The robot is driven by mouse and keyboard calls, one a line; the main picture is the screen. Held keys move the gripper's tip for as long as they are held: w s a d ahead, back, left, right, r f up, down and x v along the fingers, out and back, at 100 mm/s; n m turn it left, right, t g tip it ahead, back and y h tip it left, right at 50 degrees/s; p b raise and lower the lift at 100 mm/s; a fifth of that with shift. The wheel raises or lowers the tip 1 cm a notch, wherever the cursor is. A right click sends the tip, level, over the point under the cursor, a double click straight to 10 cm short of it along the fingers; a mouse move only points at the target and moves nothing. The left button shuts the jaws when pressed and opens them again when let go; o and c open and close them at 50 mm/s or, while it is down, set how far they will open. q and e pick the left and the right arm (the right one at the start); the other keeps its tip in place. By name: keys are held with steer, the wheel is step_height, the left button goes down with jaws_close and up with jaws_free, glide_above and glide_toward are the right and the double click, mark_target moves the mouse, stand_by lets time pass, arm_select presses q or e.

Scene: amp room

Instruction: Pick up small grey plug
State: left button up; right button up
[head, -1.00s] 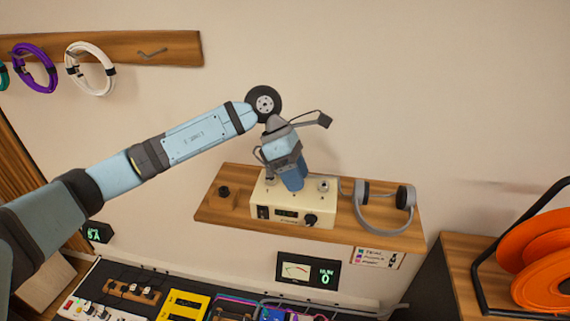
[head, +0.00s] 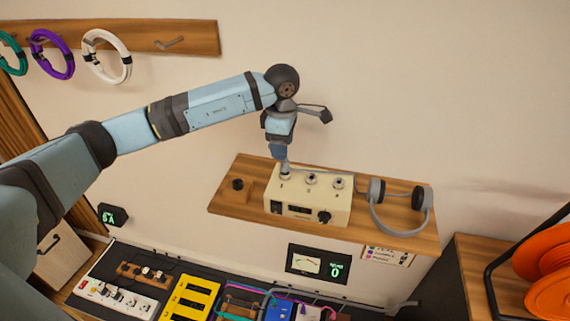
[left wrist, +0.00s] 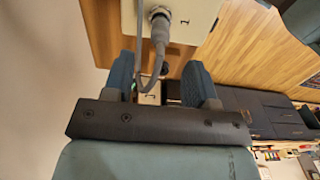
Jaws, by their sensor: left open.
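The small grey plug (left wrist: 160,30) sits on a round metal socket marked 1 on a cream box (left wrist: 198,12), with its grey cable bending back between my fingers. In the head view the cream box (head: 308,205) stands on a wooden shelf, and the plug is largely hidden by my left gripper (head: 283,166). My left gripper points down at the box's leftmost socket. In the left wrist view my left gripper (left wrist: 158,76) is open, with blue fingers on either side of the cable; whether they touch the plug cannot be told. My right gripper is out of view.
Below are a meter (head: 318,264), a yellow unit (head: 188,299) and a power strip (head: 118,299). Orange reels (head: 545,265) stand at right.

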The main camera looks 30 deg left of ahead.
mark_target(285, 167)
arm_select(q)
steer(key=shift+d+f, duration=0.15)
steer(key=shift+f, duration=0.25)
step_height(285, 167, down, 4)
steer(key=shift+w+d+f+p, duration=0.15)
steer(key=shift+p, duration=0.8)
steer(key=shift+c, duration=0.4)
jaws_close()
